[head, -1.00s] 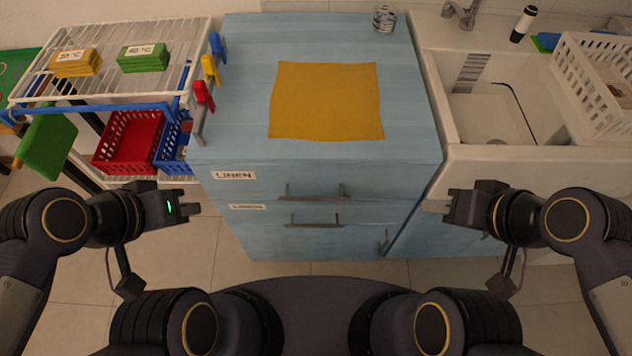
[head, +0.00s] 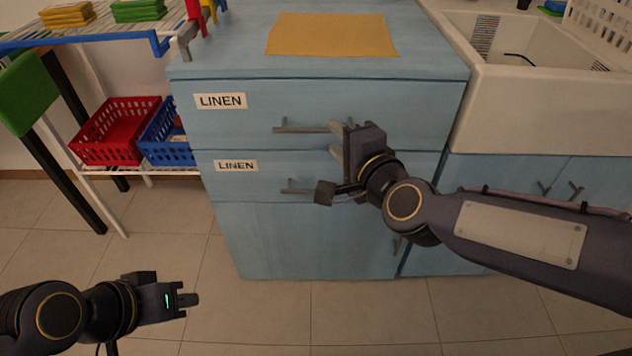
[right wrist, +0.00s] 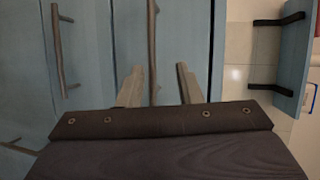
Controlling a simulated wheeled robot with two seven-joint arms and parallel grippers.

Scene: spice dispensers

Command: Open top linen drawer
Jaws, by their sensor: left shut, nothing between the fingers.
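The top drawer (head: 240,125) is the upper blue front labelled LINEN, and it looks closed. Its grey bar handle (head: 295,128) is horizontal, with its right part hidden behind my right gripper (head: 338,145). In the right wrist view, my right gripper (right wrist: 160,86) has its fingers apart, and the handle (right wrist: 153,45) runs between them without visible contact on either finger. My left gripper (head: 190,300) is shut and empty, low at the left, away from the cabinet.
A second LINEN drawer (head: 255,185) with its own handle (head: 297,187) lies just below. A yellow cloth (head: 330,35) lies on the cabinet top. A sink (head: 540,95) stands to the right. Red (head: 112,135) and blue baskets (head: 165,145) are on a rack at left. The floor in front is clear.

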